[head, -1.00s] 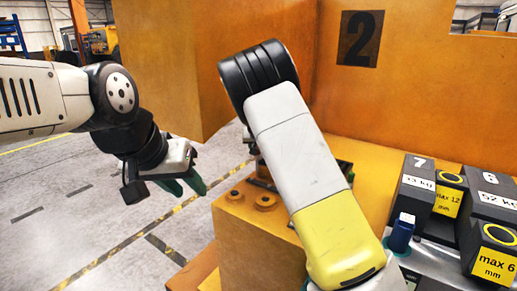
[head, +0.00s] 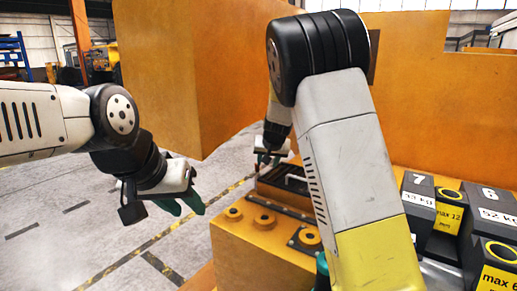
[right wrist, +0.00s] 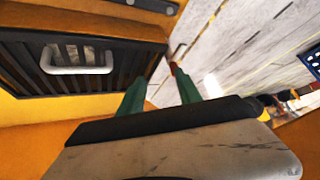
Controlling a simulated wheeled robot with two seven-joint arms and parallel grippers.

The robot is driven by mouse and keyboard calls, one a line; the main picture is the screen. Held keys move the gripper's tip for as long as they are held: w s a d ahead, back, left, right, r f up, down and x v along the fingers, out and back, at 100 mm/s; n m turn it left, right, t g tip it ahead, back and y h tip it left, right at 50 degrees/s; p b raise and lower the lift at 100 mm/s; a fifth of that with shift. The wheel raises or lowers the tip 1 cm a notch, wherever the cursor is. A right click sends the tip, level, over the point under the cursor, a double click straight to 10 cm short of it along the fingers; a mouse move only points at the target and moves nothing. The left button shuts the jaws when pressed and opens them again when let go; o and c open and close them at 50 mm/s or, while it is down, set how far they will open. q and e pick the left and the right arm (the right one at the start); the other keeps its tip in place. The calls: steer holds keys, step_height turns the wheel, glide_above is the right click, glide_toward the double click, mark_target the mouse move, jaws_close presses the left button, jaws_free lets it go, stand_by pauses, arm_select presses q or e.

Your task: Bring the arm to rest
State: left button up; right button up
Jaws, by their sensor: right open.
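My right arm (head: 345,150) crosses the middle of the head view and hides part of the orange structure. My right gripper (right wrist: 160,90) shows two green fingers apart with nothing between them in the right wrist view. In the head view only part of it shows, beyond the arm, above the dark grated panel. My left gripper (head: 181,205) hangs at the left over the floor, its green fingers apart and empty.
The dark grated panel (right wrist: 25,62) with a pale handle (right wrist: 75,60) lies near my right gripper. Orange walls (head: 215,50) stand behind. Dark castings marked 7 (head: 417,200) and 6 (head: 490,215) and yellow-labelled blocks stand at right. The left floor is clear.

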steer(key=s+d+r, duration=0.2)
steer(key=s+d, duration=0.1)
steer(key=s, duration=1)
steer(key=s+d+r+g, duration=0.1)
steer(key=s+d+r, duration=0.2)
steer(key=s, duration=1)
steer(key=s+d+r+n+y, duration=0.1)
steer(key=s+d+r, duration=0.2)
steer(key=s, duration=1)
steer(key=shift+d+g, duration=0.3)
steer(key=shift+d, duration=0.75)
